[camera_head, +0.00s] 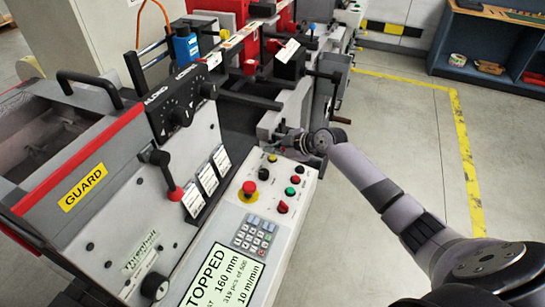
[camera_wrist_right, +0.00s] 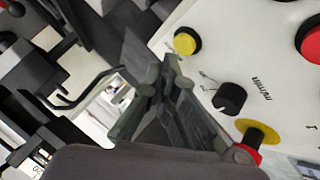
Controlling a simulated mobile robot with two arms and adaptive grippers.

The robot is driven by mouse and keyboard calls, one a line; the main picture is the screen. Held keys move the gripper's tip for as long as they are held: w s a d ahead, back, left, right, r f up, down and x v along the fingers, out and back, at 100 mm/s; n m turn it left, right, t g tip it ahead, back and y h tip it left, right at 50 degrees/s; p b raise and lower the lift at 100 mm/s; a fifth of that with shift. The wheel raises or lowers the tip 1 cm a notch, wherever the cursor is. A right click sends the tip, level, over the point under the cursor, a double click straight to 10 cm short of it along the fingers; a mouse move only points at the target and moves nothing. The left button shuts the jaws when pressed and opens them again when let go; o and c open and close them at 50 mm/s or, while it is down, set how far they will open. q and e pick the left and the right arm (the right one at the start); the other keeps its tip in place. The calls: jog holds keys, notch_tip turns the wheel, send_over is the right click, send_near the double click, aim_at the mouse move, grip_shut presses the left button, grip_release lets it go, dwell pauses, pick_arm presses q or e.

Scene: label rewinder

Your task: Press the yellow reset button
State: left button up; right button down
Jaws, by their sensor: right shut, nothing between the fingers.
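The yellow button (camera_head: 272,158) sits at the top of the white control panel (camera_head: 236,212), above a black knob (camera_head: 263,174). In the right wrist view the yellow button (camera_wrist_right: 185,41) is round, with a dark collar, and nothing covers it. My right gripper (camera_head: 286,136) is beyond the panel's upper edge, slightly right of the button. In the wrist view its dark fingers (camera_wrist_right: 160,75) are shut and empty, left of and below the button, with a visible gap between. My left gripper is not in view.
A red emergency stop with yellow collar (camera_head: 249,188), a green button (camera_head: 290,191) and red controls (camera_head: 282,207) share the panel. A display (camera_head: 213,277) and keypad (camera_head: 255,235) lie below. Grey machine parts (camera_head: 290,108) stand close to the gripper. Floor to the right is mostly clear.

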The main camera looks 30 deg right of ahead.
dwell(0.8)
jog(key=shift+f+b, duration=0.4)
jog(key=shift+b, duration=0.15)
jog(key=shift+w+a+f+b, duration=0.1)
jog(key=shift+f+b, duration=0.4)
jog(key=shift+b, duration=0.1)
dwell(0.5)
jog(key=shift+r+p, duration=0.6)
jog(key=shift+r, duration=0.3)
jog(key=shift+r, duration=0.1)
jog(key=r+p, duration=0.2)
jog(key=r, duration=0.1)
jog(key=r+p, duration=0.1)
jog(key=shift+s+d+r, duration=0.35)
jog(key=shift+s+r, duration=0.05)
dwell(0.7)
